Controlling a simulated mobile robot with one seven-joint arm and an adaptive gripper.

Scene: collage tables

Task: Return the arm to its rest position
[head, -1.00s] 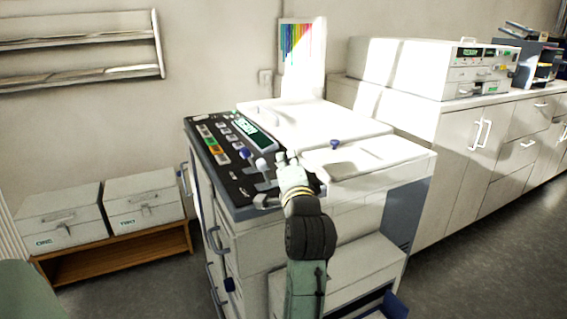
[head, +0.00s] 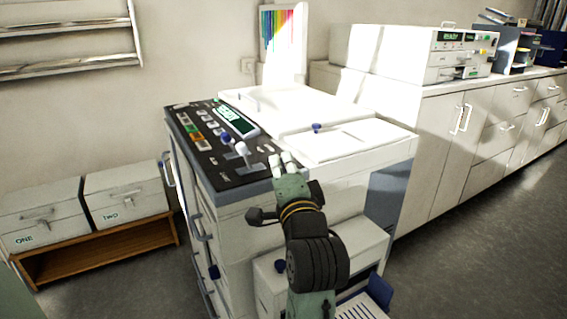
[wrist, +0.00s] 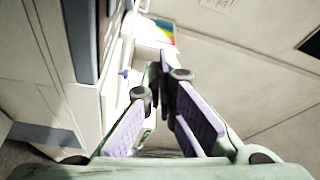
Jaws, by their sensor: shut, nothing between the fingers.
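My gripper (head: 283,162) is at the front edge of the white machine (head: 345,190) in the head view, with my arm reaching up from the bottom. In the wrist view my gripper (wrist: 158,75) shows its two purple-padded fingers converging, shut with nothing between them. The machine's dark control panel (head: 190,116) lies just left of and beyond the gripper. It carries a green display, coloured buttons and levers with blue and white knobs (head: 225,143). I cannot tell from the head view how far the fingertips are from the machine.
Boxes marked ONE (head: 42,220) and TWO (head: 125,195) sit on a low wooden bench (head: 105,248) at left. A white counter (head: 440,140) with a device (head: 445,55) on it runs along the right. The machine's lower unit (head: 355,245) is beside my arm. Grey floor is open at right.

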